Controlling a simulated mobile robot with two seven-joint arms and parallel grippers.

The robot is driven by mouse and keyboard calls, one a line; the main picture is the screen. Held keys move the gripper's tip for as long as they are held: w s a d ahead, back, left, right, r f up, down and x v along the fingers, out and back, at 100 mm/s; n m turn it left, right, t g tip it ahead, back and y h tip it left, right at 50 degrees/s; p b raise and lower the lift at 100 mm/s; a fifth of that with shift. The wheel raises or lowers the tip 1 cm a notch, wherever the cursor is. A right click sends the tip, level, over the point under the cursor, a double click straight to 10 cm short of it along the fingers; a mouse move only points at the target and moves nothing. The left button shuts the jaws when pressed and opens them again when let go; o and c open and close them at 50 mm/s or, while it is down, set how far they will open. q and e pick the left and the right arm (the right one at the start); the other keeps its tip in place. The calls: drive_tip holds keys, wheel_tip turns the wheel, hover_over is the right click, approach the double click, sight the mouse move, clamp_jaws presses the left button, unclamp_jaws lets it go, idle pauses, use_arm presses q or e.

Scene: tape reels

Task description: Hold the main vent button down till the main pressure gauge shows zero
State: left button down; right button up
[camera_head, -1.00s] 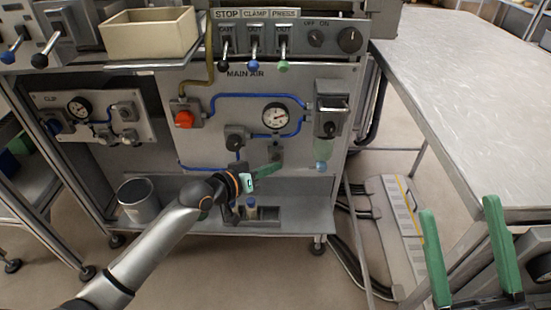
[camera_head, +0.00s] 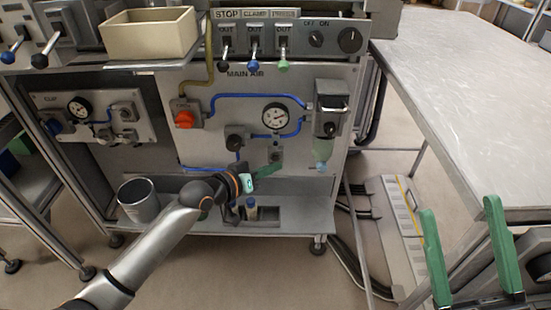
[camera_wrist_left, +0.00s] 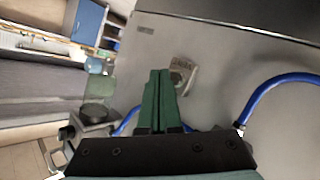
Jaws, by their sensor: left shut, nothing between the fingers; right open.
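The main pressure gauge (camera_head: 275,118) is a round white dial on the MAIN AIR panel. Its needle stands out from the dial, but its reading is too small to tell. Below it is a small grey fitting with a label plate (camera_head: 276,153), apparently the main vent button; it also shows in the left wrist view (camera_wrist_left: 182,72). My left gripper (camera_head: 276,168) is shut and empty, its green fingertips just below that fitting. In the left wrist view the shut fingers (camera_wrist_left: 160,74) partly overlap the fitting's left side; contact cannot be told. My right gripper (camera_head: 460,206) is open and empty at lower right.
Blue pipes and a dark knob (camera_head: 236,138) lie left of the fitting, with a red knob (camera_head: 184,119) further left. A filter unit with a clear bowl (camera_head: 323,148) hangs to the right. A metal bin (camera_head: 139,202) stands on the lower shelf (camera_head: 300,215).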

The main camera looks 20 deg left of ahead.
use_arm(q)
drive_tip(key=shift+w, duration=0.1)
idle(0.5)
drive_tip(key=shift+w+a, duration=0.1)
drive_tip(key=shift+w, duration=0.2)
drive_tip(key=shift+w+a, duration=0.15)
drive_tip(key=shift+w, duration=0.25)
idle(2.0)
